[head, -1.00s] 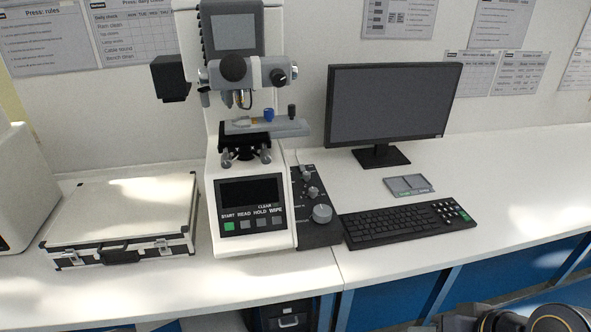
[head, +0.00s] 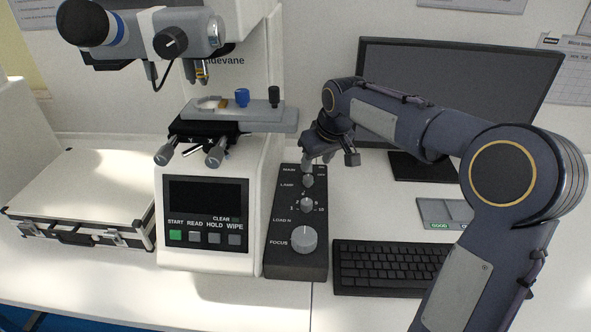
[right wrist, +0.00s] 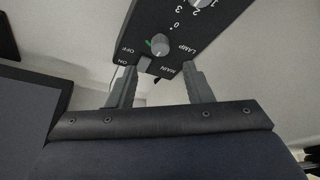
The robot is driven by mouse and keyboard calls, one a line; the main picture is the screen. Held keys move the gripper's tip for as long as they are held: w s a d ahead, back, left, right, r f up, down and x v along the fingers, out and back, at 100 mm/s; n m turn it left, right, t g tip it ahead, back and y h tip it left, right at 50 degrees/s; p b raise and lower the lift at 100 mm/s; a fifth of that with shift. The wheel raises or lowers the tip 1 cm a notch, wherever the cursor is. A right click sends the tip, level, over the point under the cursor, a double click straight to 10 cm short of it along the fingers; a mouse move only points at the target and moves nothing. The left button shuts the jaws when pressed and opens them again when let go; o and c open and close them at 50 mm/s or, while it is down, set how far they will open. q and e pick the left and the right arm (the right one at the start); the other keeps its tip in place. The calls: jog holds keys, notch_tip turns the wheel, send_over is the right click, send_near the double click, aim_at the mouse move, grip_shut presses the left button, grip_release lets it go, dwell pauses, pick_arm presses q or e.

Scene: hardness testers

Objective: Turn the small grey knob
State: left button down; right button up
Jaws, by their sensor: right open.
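A black control panel (head: 286,262) beside the tester carries a small grey knob (head: 307,181) by the LAMP label. A second, similar grey knob (head: 306,204) sits at LOAD N, and a large grey knob (head: 304,239) at FOCUS. My right gripper (head: 330,162) is open over the panel's far end, near the MAIN label. In the right wrist view its fingers (right wrist: 160,76) are spread and empty. The lamp knob (right wrist: 160,45) shows just beyond the fingertips, apart from them, with the MAIN switch (right wrist: 145,65) nearer. My left gripper is out of view.
The white tester (head: 216,215) stands left of the panel, its stage (head: 235,116) jutting toward my gripper. A keyboard (head: 385,265) lies to the right, with a monitor (head: 460,85) behind my arm. A case (head: 85,195) lies far left.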

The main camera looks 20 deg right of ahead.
aim_at(309, 178)
jog(key=x, duration=0.7)
jog(key=shift+w+f, duration=0.15)
jog(key=shift+f, duration=0.15)
jog(key=shift+c, duration=0.4)
jog(key=c, duration=0.9)
